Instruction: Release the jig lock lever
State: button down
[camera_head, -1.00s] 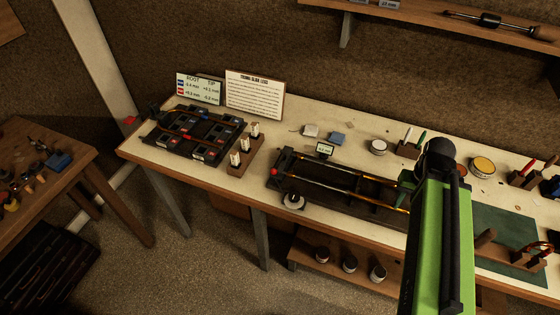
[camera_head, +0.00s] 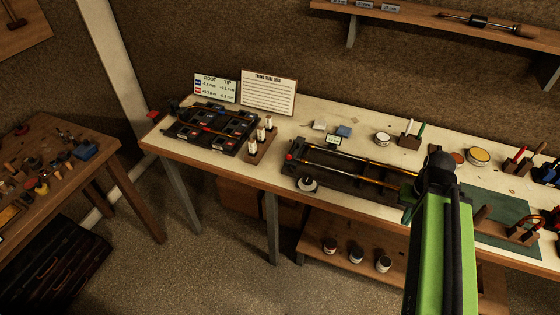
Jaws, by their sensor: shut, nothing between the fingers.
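A long dark jig (camera_head: 340,172) lies on the bench left of my arm and holds two parallel brass tubes (camera_head: 372,163). A small red knob (camera_head: 289,157) sits at its left end; I cannot tell whether it is the lock lever. My green arm rises from the bottom right to a black joint and covers the jig's right end. A small green part shows beside the arm, over the jig, but I cannot make out fingers. My gripper is hidden behind the arm.
A dark board with coloured blocks (camera_head: 212,128) lies at the bench's left, beside a wooden stand with white pegs (camera_head: 262,140). A round pot (camera_head: 307,184) stands at the jig's front. Tins and tools line the back and right. A shelf (camera_head: 440,20) hangs above.

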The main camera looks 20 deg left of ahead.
aim_at(288, 156)
jog(key=z, duration=5.8)
jog(key=i, duration=0.15)
jog(key=z, duration=2.75)
jog(key=k, duration=0.85)
jog(key=z, duration=1.1)
jog(key=i, duration=1.05)
jog(key=u, duration=0.15)
